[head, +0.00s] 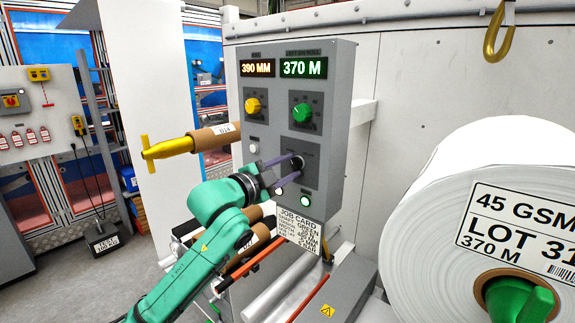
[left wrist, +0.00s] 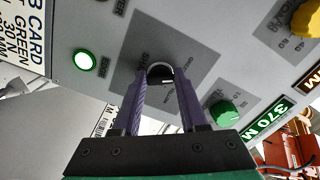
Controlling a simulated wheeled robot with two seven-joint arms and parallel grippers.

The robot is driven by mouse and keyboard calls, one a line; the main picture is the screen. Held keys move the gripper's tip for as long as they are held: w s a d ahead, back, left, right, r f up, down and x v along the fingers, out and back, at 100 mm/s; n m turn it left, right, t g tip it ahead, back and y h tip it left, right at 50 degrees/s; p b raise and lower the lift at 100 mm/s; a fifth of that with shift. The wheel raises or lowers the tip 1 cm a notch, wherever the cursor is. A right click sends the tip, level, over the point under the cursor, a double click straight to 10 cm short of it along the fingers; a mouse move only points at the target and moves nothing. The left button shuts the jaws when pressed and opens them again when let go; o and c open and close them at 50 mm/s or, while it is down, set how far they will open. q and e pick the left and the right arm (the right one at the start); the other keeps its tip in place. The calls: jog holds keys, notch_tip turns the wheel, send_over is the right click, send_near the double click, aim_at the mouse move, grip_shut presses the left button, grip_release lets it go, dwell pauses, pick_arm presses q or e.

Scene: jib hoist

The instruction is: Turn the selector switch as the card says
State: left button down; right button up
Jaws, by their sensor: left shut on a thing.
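The black selector switch (head: 298,162) sits low on the grey control box (head: 340,110), on a darker grey plate. My left gripper (head: 291,163) has its two purple fingers on either side of the switch knob and is shut on it. In the left wrist view the fingertips (left wrist: 161,80) flank the round dark knob (left wrist: 160,70), which has a light mark; the fingers partly hide its plate. The job card (head: 300,228) hangs below the box; its small print is hard to read. The card is cut off in the left wrist view (left wrist: 22,40). My right gripper is not in view.
Above the switch are a yellow knob (head: 253,106), a green knob (head: 302,112) and displays reading 390 MM (head: 258,68) and 370 M (head: 304,67). A lit green button (head: 306,200) is close below. A large white roll (head: 440,200) stands right; a yellow-handled core (head: 210,138) juts left.

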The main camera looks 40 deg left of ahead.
pick_arm(q)
jog(key=shift+n+p, duration=0.3)
jog(key=shift+n, duration=1)
jog(key=shift+c, duration=2.2)
grip_release()
jog(key=shift+f, duration=0.1)
